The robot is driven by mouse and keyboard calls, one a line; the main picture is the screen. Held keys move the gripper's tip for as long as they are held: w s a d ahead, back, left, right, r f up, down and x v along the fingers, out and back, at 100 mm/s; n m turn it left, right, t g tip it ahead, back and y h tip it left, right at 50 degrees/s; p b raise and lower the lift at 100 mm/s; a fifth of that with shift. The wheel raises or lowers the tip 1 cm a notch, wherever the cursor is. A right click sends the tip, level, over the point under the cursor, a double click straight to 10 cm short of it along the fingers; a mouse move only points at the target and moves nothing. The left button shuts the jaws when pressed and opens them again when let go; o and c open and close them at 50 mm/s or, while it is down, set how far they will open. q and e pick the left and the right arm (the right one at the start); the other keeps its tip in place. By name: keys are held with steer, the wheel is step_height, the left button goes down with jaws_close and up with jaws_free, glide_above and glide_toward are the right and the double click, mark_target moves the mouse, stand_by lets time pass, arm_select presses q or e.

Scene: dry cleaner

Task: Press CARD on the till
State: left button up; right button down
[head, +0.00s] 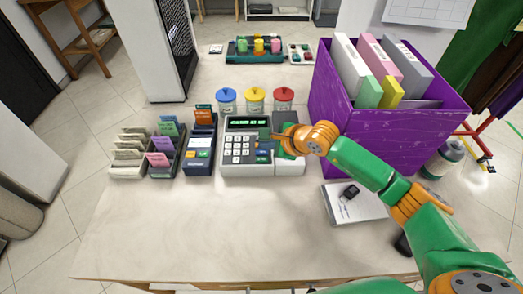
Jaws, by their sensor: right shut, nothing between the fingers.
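The till (235,146) stands on the counter at the middle of the head view. It has a lit green display (246,123) at its top, white keys at the left of its front and coloured keys on the right side. My right gripper (275,138) is shut and empty, with its tips over the right part of the till's keys. The tips and the hand hide some of the keys there. I cannot read the key labels, and I cannot tell whether the tips touch a key. My left gripper is out of view.
A purple box of files (385,130) is at the right, near my right arm.

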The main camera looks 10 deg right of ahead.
mark_target(265, 154)
step_height(265, 154, up, 5)
steer(key=p, duration=0.3)
steer(key=shift+f, duration=0.1)
stand_by(0.6)
